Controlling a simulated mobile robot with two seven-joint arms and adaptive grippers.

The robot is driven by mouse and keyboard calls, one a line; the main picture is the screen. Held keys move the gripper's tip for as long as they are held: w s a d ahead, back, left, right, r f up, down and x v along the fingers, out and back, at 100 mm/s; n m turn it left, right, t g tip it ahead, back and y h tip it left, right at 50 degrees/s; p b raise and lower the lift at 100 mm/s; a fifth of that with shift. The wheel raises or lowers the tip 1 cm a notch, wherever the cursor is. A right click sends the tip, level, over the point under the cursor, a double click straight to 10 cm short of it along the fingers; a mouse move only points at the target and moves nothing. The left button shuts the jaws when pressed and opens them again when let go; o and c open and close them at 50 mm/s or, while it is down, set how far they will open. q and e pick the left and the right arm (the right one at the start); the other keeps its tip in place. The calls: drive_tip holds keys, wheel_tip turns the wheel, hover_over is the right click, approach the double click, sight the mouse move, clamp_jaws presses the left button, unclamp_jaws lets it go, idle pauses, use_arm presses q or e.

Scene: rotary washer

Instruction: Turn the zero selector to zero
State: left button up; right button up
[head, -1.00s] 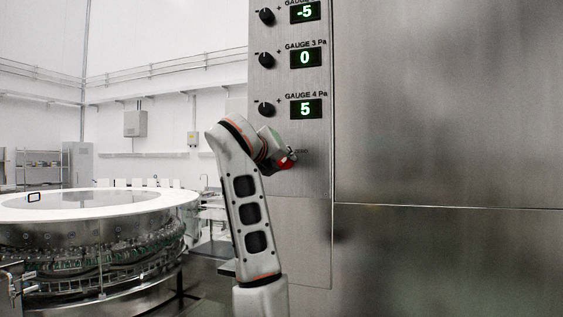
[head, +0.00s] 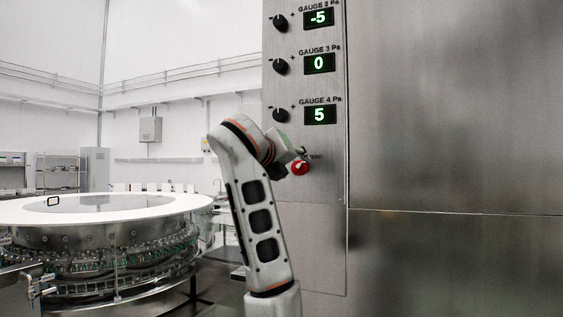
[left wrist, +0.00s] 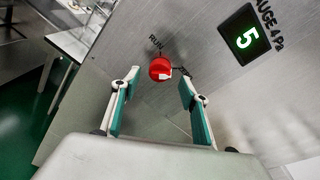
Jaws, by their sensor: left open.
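The zero selector is a red round knob (head: 300,167) low on the steel panel, below the gauge 4 display. In the left wrist view the knob (left wrist: 160,69) has a white mark at its lower right. A RUN label stands at its upper left; the label at its right is partly hidden by a finger. My left gripper (left wrist: 159,82) is open, its fingers spread to either side of the knob with gaps between. In the head view my left gripper (head: 288,160) is at the knob's left, its fingers mostly hidden behind the wrist. My right gripper is out of view.
The gauge 4 display (head: 320,115) reads 5, with a black knob (head: 281,115) beside it. Gauge 3 (head: 319,63) reads 0. A large round washer table (head: 105,209) stands at the left. Smooth steel wall (head: 450,120) fills the right.

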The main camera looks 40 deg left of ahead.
use_arm(q)
drive_tip(key=v, duration=0.8)
drive_tip(key=shift+s, duration=0.2)
